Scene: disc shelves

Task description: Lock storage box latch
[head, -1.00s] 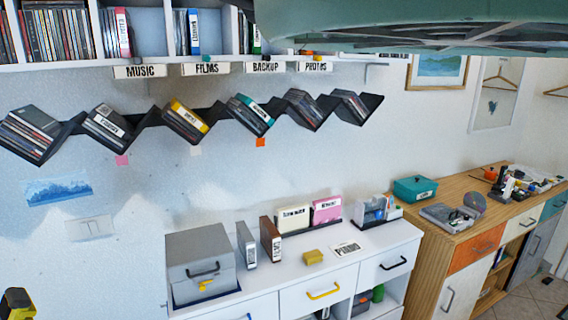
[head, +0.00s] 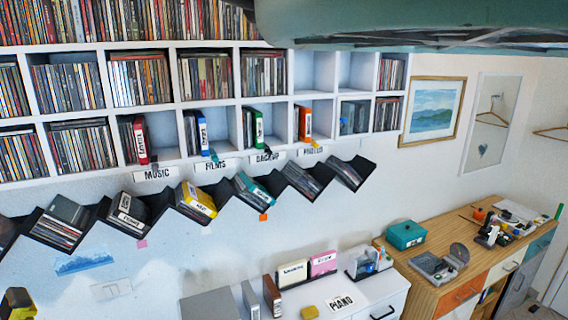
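The grey storage box (head: 209,305) stands on the white cabinet at the bottom edge of the head view. Only its top shows; its front, dark handle and yellow latch are cut off below the frame. My gripper's fingers do not show. A yellow and black part of my own body is at the lower left corner, and I cannot tell which part it is.
A wooden cabinet (head: 455,288) is at right. Disc shelves (head: 225,98) and a zigzag rack (head: 165,222) cover the wall.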

